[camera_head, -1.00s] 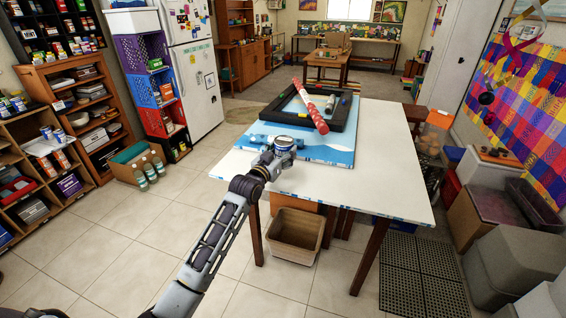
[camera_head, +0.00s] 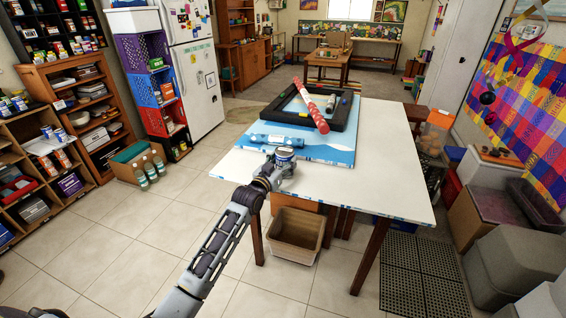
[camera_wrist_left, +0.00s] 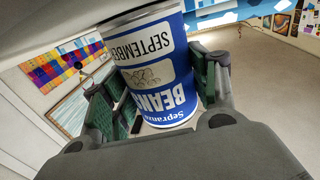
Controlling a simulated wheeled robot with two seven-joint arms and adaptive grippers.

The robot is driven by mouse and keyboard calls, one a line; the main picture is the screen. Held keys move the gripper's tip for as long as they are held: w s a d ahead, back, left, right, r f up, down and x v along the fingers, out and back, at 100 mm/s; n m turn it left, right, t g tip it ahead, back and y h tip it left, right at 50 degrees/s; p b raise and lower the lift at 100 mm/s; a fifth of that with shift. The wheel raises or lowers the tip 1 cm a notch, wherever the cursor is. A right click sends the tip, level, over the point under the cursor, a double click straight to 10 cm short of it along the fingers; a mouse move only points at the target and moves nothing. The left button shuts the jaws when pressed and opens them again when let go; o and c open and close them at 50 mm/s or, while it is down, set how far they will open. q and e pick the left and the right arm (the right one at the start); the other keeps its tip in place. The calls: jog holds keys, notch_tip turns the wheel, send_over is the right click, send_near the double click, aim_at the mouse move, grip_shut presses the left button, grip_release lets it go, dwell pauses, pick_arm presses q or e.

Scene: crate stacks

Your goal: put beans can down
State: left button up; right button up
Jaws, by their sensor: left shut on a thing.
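The beans can (camera_wrist_left: 155,62) is blue and white with "BEANS" on its label, large in the left wrist view, where its lettering appears upside down. My left gripper (camera_wrist_left: 152,90) is shut around it, with a green-padded finger on each side. In the head view the can (camera_head: 284,154) shows small at the end of my left arm, in front of the white table's (camera_head: 375,165) near left part. I cannot tell whether its base touches the table. My right gripper is not in view.
A blue mat (camera_head: 335,152) on the table bears a black frame (camera_head: 285,112), a red patterned roll (camera_head: 311,107) and a blue roll (camera_head: 280,141). The table's right side is clear. A tan bin (camera_head: 295,235) stands on the floor below the front edge.

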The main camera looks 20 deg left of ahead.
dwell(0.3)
pick_arm(q)
jog(key=o, duration=1.3)
jog(key=shift+o, duration=0.2)
jog(key=shift+f, duration=0.1)
jog(key=shift+r, duration=0.2)
jog(key=shift+s+a+f, duration=0.1)
jog(key=shift+s+a, duration=0.05)
jog(key=shift+s, duration=0.75)
jog(key=s+a, duration=0.2)
jog(key=s, duration=0.8)
jog(key=shift+o, duration=0.2)
